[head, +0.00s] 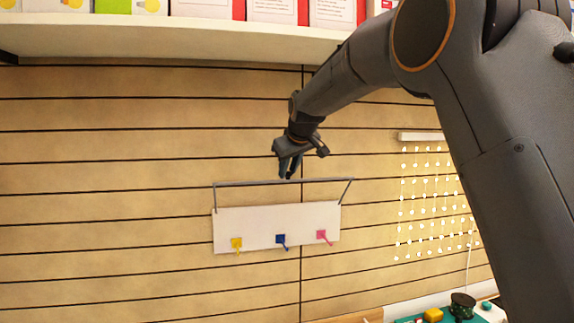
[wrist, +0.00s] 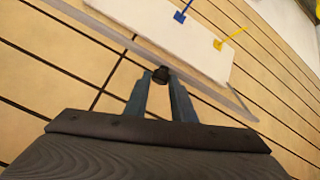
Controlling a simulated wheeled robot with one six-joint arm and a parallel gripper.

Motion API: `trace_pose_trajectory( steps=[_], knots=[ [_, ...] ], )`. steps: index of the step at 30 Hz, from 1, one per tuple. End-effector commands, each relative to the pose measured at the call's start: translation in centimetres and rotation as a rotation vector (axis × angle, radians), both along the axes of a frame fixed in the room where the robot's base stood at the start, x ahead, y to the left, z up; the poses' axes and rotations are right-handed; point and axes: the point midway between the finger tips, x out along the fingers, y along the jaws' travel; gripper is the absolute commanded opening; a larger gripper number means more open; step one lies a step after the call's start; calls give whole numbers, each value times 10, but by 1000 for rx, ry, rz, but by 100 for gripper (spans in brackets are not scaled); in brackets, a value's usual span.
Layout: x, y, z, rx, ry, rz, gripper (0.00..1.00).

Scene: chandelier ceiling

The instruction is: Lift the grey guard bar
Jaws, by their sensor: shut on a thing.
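The grey guard bar (head: 240,183) runs across above the top edge of a white panel (head: 262,222) on the slatted wall. Slanted side arms join it to the panel's ends. My gripper (head: 288,176) is at the bar's middle, reaching down from above. In the wrist view, the bar (wrist: 215,98) crosses at a slant by my gripper's fingertips (wrist: 159,80). The fingers are shut on the bar, with a small dark piece between the tips. The exact contact is partly hidden by the fingers.
The panel carries yellow (head: 237,243), blue (head: 281,239) and pink (head: 322,235) hooks. A shelf (head: 180,38) with boxes overhangs above. A string-light panel (head: 430,200) hangs at right. The wall at left is clear.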

Motion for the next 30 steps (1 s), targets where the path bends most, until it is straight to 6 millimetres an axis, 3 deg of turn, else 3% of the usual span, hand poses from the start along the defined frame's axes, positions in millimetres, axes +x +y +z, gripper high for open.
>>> trace_pose_trajectory(
  steps=[20, 21, 23, 30],
  knots=[
    [4, -6, 10, -7, 14, -9, 0],
    [4, -6, 10, -8, 14, -10, 28],
    [4, -6, 10, -8, 14, -8, 38],
    [2, -1, 7, -8, 21, -3, 39]
  ],
)
